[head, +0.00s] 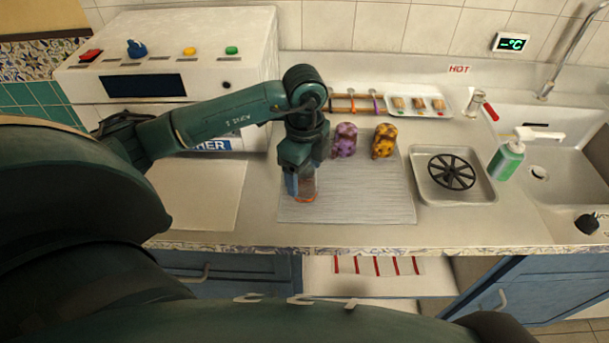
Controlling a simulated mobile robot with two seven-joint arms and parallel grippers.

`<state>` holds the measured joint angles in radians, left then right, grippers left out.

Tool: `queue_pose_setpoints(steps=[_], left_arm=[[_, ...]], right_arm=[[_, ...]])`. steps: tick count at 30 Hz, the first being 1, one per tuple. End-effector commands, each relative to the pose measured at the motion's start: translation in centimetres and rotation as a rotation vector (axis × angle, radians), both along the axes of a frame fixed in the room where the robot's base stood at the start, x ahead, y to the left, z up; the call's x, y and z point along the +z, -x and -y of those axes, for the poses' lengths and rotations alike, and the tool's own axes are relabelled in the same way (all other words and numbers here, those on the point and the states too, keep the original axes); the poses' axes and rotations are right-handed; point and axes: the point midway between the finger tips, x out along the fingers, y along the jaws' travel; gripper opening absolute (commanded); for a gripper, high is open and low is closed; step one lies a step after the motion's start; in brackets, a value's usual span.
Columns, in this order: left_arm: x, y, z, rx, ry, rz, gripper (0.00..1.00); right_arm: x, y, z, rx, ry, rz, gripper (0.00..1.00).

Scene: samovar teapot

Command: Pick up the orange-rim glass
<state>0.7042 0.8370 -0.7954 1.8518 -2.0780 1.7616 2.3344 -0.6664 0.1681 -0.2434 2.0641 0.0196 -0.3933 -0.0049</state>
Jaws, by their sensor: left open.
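The orange-rim glass (307,195) stands on the grey ribbed mat (360,205), near its left edge. Its orange rim shows at the bottom, so it looks upside down. My left gripper (301,184) points down over the glass with its jaws open around it. The gripper hides the upper part of the glass, and I cannot tell whether the fingers touch it. My right gripper is not in view.
A purple patterned object (345,140) and an orange one (384,141) stand at the back of the mat. Right of it are a drain tray (483,190), a green bottle (507,160) and the sink (565,180). A white machine (240,60) stands back left. The mat's front right is clear.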

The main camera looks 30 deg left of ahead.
Motion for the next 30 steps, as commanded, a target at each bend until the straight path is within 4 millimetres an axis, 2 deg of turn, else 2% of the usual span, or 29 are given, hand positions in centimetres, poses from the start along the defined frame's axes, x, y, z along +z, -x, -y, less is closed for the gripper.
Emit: queue_pose_setpoints(steps=[4, 11, 27, 30], left_arm=[[-1.25, 0.04, 0.03, -0.002, 0.000, -0.001, 0.71], [-1.35, 0.01, 0.03, -0.002, 0.001, 0.001, 0.71], [-1.29, 0.01, 0.03, -0.002, 0.001, 0.001, 0.27], [-1.27, 0.00, 0.03, -0.002, 0.001, 0.001, 0.22]], right_arm=[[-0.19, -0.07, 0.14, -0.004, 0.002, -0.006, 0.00], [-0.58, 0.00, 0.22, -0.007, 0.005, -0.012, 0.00], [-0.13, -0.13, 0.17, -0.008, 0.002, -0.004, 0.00], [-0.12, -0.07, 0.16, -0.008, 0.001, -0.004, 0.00]])
